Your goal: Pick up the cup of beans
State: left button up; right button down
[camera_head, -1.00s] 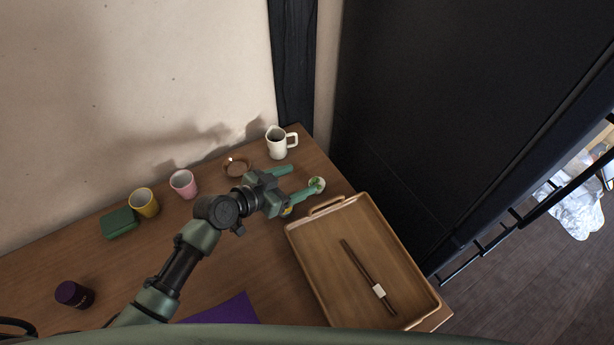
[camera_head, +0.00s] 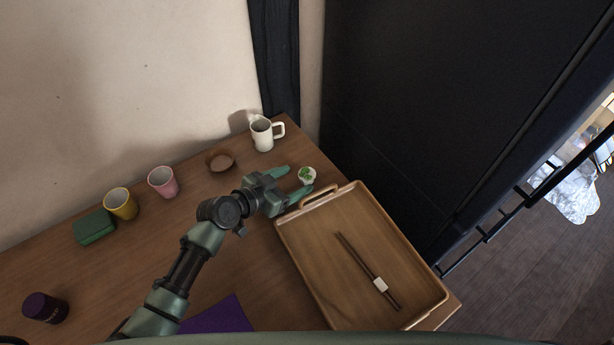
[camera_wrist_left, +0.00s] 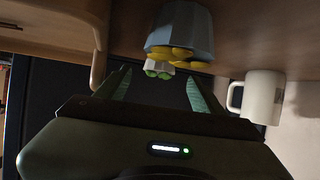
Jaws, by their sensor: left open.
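A small white cup with green contents (camera_head: 307,175) stands behind the tray, near the table's far right corner. It also shows beyond my fingers in the left wrist view (camera_wrist_left: 158,69), which is upside down. A larger blue-grey cup with yellow pieces (camera_wrist_left: 178,28) stands nearer in the wrist view; in the head view my gripper seems to hide it. I cannot tell for sure which one holds beans. My left gripper (camera_head: 299,178) is open, with nothing seen held between its fingers, and its fingertips are close to the white cup. My right gripper is not in view.
A wooden tray (camera_head: 323,260) with chopsticks (camera_head: 367,269) lies right of my arm. A white mug (camera_head: 263,135) and a brown dish (camera_head: 219,160) stand behind the gripper. Pink (camera_head: 163,182) and yellow (camera_head: 121,204) cups and a green box (camera_head: 94,227) stand along the wall.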

aim_at(305, 176)
pick_arm(q)
jog(key=x, duration=0.4)
jog(key=shift+w+d, duration=0.2)
jog(key=c, duration=1.4)
